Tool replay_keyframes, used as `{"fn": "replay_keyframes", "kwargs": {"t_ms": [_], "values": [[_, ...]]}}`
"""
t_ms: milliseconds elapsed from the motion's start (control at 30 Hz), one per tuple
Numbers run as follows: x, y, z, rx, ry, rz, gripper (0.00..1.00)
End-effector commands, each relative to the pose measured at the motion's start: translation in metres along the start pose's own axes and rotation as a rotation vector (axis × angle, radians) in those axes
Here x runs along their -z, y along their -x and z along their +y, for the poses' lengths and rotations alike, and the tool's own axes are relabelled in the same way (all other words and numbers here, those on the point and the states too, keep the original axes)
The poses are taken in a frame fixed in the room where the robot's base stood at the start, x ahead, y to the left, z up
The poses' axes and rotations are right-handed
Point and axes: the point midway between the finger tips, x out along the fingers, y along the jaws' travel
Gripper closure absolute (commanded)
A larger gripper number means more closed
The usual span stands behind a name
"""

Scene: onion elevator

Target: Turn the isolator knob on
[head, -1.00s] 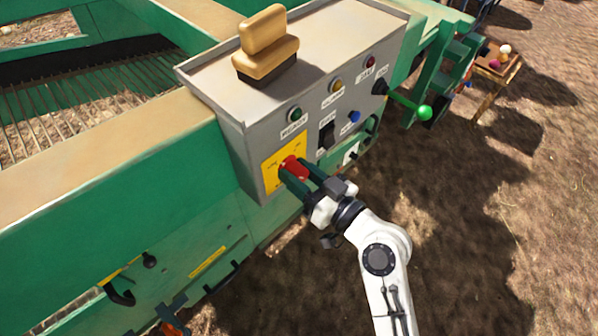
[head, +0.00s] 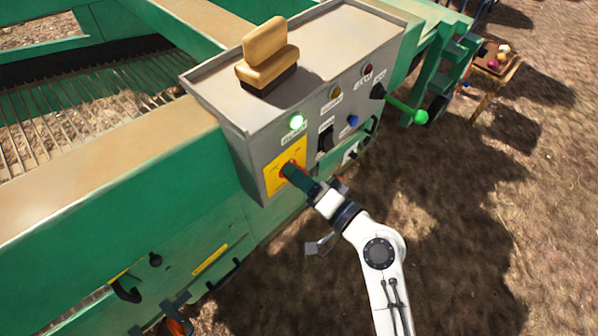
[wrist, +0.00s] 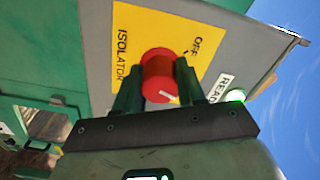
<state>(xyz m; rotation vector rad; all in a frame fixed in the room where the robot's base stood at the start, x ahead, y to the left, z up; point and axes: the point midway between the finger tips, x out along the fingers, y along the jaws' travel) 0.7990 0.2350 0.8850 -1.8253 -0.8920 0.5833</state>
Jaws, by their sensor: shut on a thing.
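The red isolator knob (wrist: 158,76) sits on a yellow plate (wrist: 135,28) marked ISOLATOR and OFF on the grey control box. My gripper (wrist: 157,88) is shut on the knob, with one green finger on each side, and a white mark shows on the knob's face. In the head view my gripper (head: 294,174) covers most of the knob, leaving a little red at its edge.
The box (head: 240,152) also carries a black switch (head: 326,138), a blue button (head: 352,120) and a black lever with a green ball (head: 421,117). A tan block-shaped piece (head: 268,58) stands on top. Open dirt lies right of the machine.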

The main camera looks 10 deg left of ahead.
Motion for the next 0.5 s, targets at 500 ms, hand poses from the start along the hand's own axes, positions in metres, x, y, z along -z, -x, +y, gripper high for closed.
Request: {"fn": "replay_keyframes", "kwargs": {"t_ms": [500], "values": [[0.0014,0.0006,0.0000,-0.002,-0.353,0.003,0.91]]}}
